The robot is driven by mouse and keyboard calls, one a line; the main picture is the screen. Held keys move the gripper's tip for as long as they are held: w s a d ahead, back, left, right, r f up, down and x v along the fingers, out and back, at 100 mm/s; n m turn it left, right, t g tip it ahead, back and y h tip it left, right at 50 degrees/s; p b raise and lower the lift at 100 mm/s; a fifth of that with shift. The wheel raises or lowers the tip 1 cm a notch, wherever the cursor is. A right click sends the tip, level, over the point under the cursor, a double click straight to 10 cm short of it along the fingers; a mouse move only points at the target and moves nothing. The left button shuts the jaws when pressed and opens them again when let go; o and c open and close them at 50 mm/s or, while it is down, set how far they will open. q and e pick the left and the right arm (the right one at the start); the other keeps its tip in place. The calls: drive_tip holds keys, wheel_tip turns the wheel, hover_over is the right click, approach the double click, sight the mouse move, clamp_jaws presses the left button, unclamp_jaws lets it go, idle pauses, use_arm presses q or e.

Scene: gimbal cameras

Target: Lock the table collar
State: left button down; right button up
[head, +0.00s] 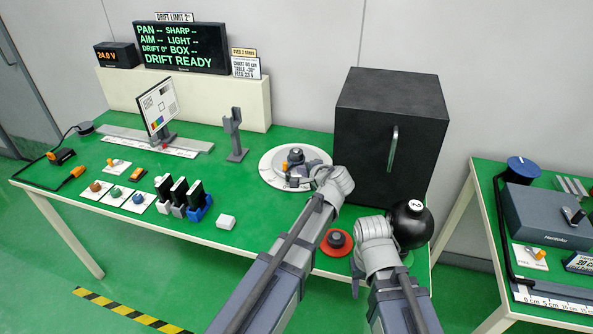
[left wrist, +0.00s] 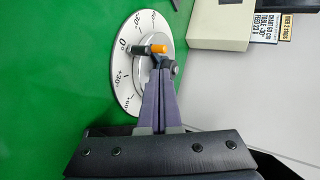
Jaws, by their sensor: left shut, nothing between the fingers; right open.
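The round table (head: 268,176) is a white dial at the back of the green bench, with a grey hub and an orange-tipped lever on its collar (head: 295,156). The left wrist view shows the dial (left wrist: 127,85) with angle marks, and the collar lever (left wrist: 158,48) with an orange end and a dark end. My left gripper (head: 312,174) is at the dial's right side. In the left wrist view its fingers (left wrist: 161,70) are shut and empty, with their tips at the hub just below the lever; contact is unclear. My right gripper (head: 372,238) is open, its fingers mostly hidden, beside a black ball.
The black ball (head: 413,225) and a red-based knob (head: 338,240) are near my right arm. A grey forked post (head: 235,135) stands left of the dial. The display (head: 180,47) reads "DRIFT READY".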

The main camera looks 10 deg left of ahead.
sight(285, 166)
use_arm(q)
drive_tip(key=shift+a, duration=0.1)
drive_tip(key=b+x, duration=0.4)
drive_tip(key=x, duration=0.4)
drive_tip(key=shift+w+a+f, duration=0.1)
drive_tip(key=shift+w+f, duration=0.05)
drive_tip(key=shift+f, duration=0.1)
drive_tip(key=shift+w+a+f+b, duration=0.25)
drive_tip(key=shift+w+a+b, duration=0.15)
drive_tip(key=shift+w+b, duration=0.1)
drive_tip(key=shift+s+a, duration=0.1)
drive_tip(key=shift+a, duration=0.1)
